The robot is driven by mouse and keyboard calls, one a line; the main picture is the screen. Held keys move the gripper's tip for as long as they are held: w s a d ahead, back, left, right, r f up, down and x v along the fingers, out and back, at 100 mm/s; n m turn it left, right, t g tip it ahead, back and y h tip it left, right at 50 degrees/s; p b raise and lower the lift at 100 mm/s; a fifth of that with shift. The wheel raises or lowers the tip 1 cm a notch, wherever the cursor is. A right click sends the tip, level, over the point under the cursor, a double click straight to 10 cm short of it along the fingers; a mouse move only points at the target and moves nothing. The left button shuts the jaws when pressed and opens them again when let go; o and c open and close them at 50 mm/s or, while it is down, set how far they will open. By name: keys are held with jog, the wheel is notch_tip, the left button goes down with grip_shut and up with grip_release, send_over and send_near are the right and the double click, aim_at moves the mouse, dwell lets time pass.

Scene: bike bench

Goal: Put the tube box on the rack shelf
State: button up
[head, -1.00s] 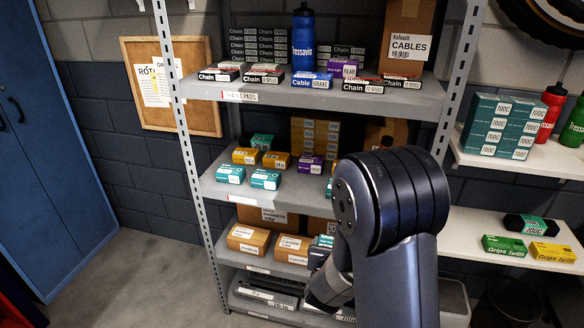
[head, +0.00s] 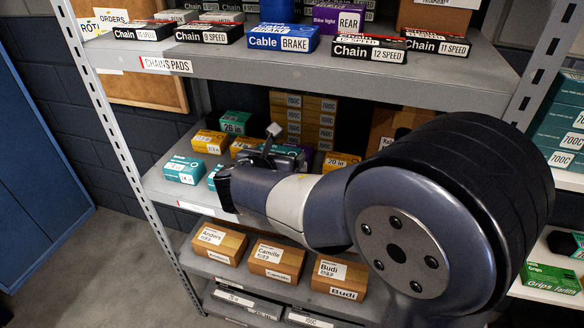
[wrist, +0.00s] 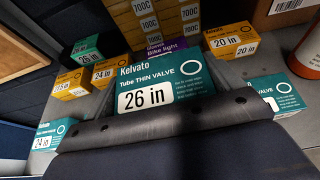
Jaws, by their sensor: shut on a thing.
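The tube box is teal and white, marked "Kelvato Tube THIN VALVE 26 in"; it fills the middle of the wrist view (wrist: 165,85). My gripper (wrist: 160,125) is shut on it, its dark jaws crossing the box's near side. In the head view my gripper (head: 262,160) is at the middle rack shelf (head: 163,188), and the arm hides most of the box. The box is among other tube boxes; I cannot tell whether it touches the shelf.
Yellow tube boxes (wrist: 232,38), teal ones (head: 184,169) and a purple bike light box (wrist: 165,47) stand close around. Stacked 700C boxes (head: 303,118) are behind. The upper shelf (head: 300,72) is overhead. Brown boxes (head: 279,260) fill the shelf below.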

notch_tip(320, 180, down, 9)
jog(key=shift+f+b, duration=0.1)
jog(key=shift+b, duration=0.9)
jog(key=shift+f, duration=0.15)
jog(key=o, duration=0.9)
jog(key=shift+r, duration=0.2)
jog(key=shift+s+a+r, duration=0.15)
jog(key=shift+s+a, duration=0.05)
jog(key=shift+s, duration=0.1)
jog(key=p+v, duration=0.1)
jog(key=v, duration=1)
jog(key=shift+s, duration=0.2)
